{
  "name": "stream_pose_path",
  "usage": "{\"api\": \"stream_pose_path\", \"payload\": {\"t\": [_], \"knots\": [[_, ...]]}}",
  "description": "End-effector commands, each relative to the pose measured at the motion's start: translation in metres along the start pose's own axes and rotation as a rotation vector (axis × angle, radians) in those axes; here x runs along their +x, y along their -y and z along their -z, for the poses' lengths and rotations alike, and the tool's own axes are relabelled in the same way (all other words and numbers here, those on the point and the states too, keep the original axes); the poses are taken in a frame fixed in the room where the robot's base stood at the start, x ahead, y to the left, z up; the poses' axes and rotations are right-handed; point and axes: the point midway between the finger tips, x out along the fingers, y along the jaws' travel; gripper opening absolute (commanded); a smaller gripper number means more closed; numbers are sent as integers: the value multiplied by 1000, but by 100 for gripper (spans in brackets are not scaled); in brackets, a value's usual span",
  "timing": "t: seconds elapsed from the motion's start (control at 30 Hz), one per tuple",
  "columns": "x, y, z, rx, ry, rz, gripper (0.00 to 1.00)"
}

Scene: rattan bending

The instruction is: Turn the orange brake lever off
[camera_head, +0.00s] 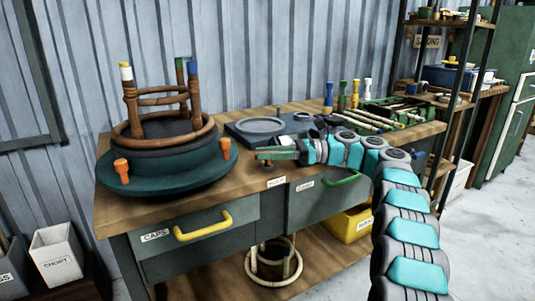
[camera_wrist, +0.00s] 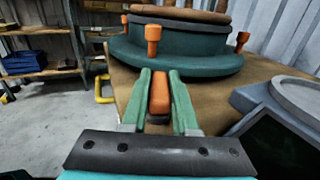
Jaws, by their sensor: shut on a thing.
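My gripper (camera_head: 277,153) reaches over the workbench, to the right of the dark green round turntable. In the wrist view its two green fingers (camera_wrist: 161,105) are shut on the orange brake lever (camera_wrist: 159,95), which lies lengthwise between them. In the head view the lever is mostly hidden by my fingers. The dark green turntable (camera_head: 180,178) bears a rattan stool frame (camera_head: 160,95) and has upright orange pegs (camera_head: 122,170) on its rim. The turntable also shows beyond my fingertips in the wrist view (camera_wrist: 190,62).
The workbench (camera_head: 250,180) has a yellow-handled drawer (camera_head: 203,226) and a green-handled one (camera_head: 340,178). A dark device with a round plate (camera_head: 260,125) sits behind my gripper. Poles and tools (camera_head: 375,118) lie at right. A metal shelf rack (camera_head: 470,70) stands at far right.

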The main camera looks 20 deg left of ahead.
Motion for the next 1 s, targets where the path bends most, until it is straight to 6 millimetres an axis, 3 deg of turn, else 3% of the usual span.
{"api": "stream_pose_path", "payload": {"t": [0.77,0.8,1.0], "knots": [[0,0,-2,-2,1,-32,0],[0,0,-2,-2,1,-32,31],[0,0,-1,-1,1,-31,53]]}}
